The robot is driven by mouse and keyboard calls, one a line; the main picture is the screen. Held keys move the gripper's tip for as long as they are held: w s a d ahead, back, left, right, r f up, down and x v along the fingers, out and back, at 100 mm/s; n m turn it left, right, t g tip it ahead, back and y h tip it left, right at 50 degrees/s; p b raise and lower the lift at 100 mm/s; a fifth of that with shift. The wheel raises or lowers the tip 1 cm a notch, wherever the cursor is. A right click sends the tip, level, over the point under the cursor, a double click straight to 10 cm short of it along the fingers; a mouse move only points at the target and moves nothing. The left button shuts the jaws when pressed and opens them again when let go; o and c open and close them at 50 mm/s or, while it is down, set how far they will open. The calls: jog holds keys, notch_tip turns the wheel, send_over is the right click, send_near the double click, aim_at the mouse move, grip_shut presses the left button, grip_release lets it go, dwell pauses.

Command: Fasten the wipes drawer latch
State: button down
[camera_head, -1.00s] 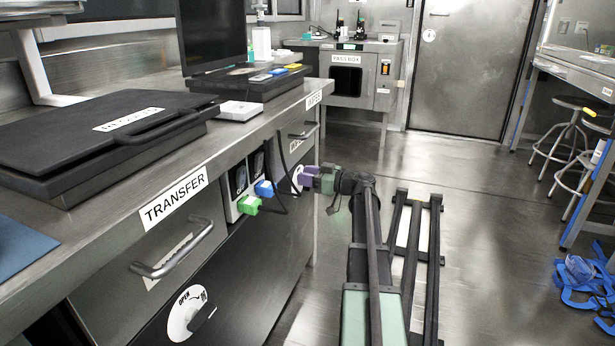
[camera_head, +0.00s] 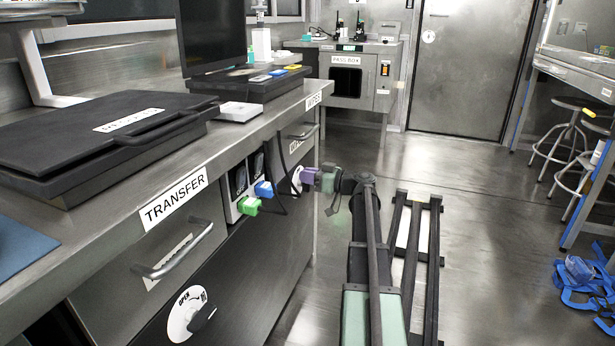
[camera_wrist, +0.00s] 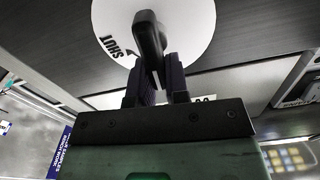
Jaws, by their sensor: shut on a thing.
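The latch is a white round dial (camera_wrist: 193,30) with a black knob (camera_wrist: 149,38) in the wrist view. The word SHUT is printed left of the knob, and the knob stands nearly upright in the picture. My gripper (camera_wrist: 158,72) is shut on the knob, one dark finger on each side. In the head view my gripper (camera_head: 302,178) reaches the dial (camera_head: 296,180) on the front below the WIPES label (camera_head: 313,100); the knob is hidden there. A drawer handle (camera_head: 302,132) shows above it.
The TRANSFER drawer handle (camera_head: 175,250) and its OPEN dial (camera_head: 188,314) are nearer on the same bench. The floor (camera_head: 480,240) to the right is mostly clear.

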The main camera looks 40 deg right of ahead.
jog(key=shift+w+d+f+m+b, duration=0.2)
jog(key=shift+f+m+b, duration=0.3)
jog(key=shift+m, duration=2.25)
jog(key=shift+w+d+f+m+b, duration=0.1)
jog(key=shift+d+f+m+b, duration=0.35)
jog(key=shift+m, duration=2.25)
jog(key=shift+w+d+f+m+b, duration=0.15)
jog(key=shift+f+m+b, duration=0.3)
jog(key=shift+m, duration=2.3)
jog(key=shift+f, duration=0.1)
jog(key=c, duration=1.1)
grip_release()
jog(key=shift+w, duration=0.1)
jog(key=shift+d, duration=0.1)
